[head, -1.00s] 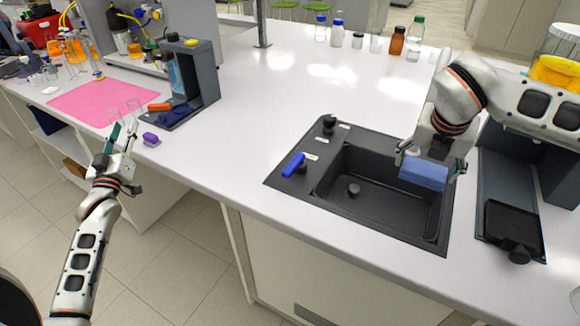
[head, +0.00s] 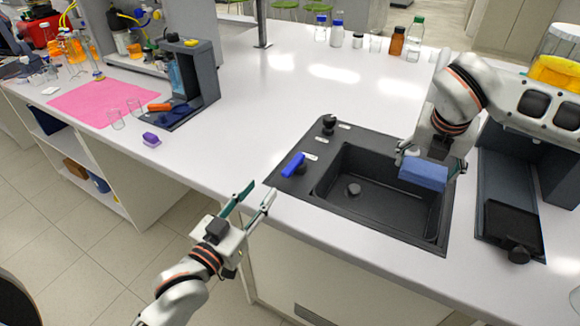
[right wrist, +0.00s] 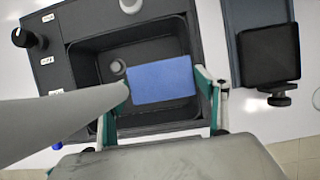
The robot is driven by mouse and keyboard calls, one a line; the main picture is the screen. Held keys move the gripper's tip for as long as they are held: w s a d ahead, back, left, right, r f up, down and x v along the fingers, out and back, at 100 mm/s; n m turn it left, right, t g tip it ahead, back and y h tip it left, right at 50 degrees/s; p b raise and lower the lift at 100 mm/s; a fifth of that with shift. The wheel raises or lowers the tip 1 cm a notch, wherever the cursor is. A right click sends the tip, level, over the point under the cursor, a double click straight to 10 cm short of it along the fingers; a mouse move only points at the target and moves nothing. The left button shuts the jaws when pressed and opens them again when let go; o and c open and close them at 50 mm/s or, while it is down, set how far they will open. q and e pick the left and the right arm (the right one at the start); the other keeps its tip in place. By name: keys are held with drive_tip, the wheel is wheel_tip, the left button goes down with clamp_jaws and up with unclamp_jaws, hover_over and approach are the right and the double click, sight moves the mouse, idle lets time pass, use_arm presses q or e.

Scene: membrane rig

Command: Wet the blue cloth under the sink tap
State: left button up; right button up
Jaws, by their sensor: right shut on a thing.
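The blue cloth (head: 423,174) is a folded pad held above the right part of the dark sink basin (head: 360,195). My right gripper (head: 428,170) is shut on it; the cloth also shows between the fingers in the right wrist view (right wrist: 160,80). A blue lever (head: 293,164) and a black knob (head: 328,124) sit on the sink's left rim. I cannot make out the tap spout clearly, nor any water. My left gripper (head: 257,196) is open and empty, fingers apart, by the counter's front edge left of the sink.
A dark stand with a black tray (head: 513,228) is right of the sink. A dark dispenser stand (head: 200,75), a purple object (head: 151,139) and a pink mat (head: 97,102) with glassware are at the left. Bottles (head: 397,40) line the back. The middle counter is clear.

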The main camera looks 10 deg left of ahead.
sight(284, 174)
use_arm(q)
drive_tip(key=shift+s+d+r+h, duration=0.15)
drive_tip(key=shift+s+d, duration=0.1)
drive_tip(key=shift+d, duration=0.25)
drive_tip(key=shift+s+d+r+h, duration=0.15)
drive_tip(key=shift+s+d, duration=0.1)
drive_tip(key=shift+d, duration=0.2)
drive_tip(key=shift+w+d, duration=0.15)
drive_tip(key=shift+w, duration=0.05)
drive_tip(key=x, duration=1.1)
drive_tip(key=shift+w, duration=0.2)
clamp_jaws()
